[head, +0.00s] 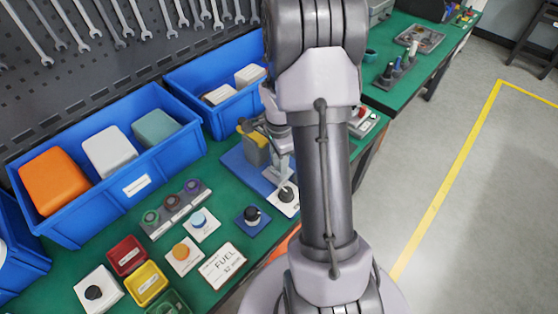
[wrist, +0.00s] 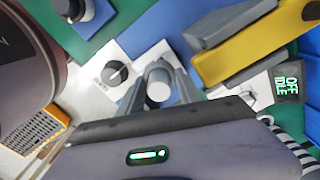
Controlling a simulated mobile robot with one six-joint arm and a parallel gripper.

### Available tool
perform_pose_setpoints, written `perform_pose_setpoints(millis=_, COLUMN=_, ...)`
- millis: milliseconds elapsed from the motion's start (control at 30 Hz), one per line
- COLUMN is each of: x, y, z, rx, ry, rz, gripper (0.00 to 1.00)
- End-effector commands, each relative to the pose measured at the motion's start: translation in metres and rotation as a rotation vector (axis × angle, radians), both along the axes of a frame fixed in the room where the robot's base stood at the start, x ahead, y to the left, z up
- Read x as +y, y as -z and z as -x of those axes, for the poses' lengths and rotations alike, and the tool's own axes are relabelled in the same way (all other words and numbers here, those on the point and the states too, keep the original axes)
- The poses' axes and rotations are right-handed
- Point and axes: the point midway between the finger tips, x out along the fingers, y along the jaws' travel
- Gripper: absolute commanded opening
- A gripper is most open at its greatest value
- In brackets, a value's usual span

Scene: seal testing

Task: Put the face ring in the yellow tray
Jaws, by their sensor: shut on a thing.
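My gripper (head: 281,165) is low over the blue test station at the bench's right part. In the wrist view my gripper (wrist: 160,84) is shut on a pale grey cylinder (wrist: 159,88), next to a white plate with a black knob (wrist: 115,73). Three rings, green (head: 151,217), reddish (head: 172,202) and purple (head: 193,186), sit on a dark rack. I cannot tell which ring is the face ring.
The station has a yellow clamp (wrist: 255,45) and a display reading OFF IDLE (wrist: 288,83). Blue bins (head: 130,187) line the back. A FUEL card (head: 223,266), an orange button (head: 182,252) and a pale blue button (head: 199,220) lie between station and trays.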

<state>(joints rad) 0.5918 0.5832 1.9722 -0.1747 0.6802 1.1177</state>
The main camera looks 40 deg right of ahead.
Motion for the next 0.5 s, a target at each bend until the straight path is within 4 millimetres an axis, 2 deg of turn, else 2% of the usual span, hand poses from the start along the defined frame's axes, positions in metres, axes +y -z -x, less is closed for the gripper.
perform_pose_setpoints(millis=500, x=0.000, y=-0.027, z=0.000, rx=0.000, ry=0.000, rz=0.000, gripper=0.00)
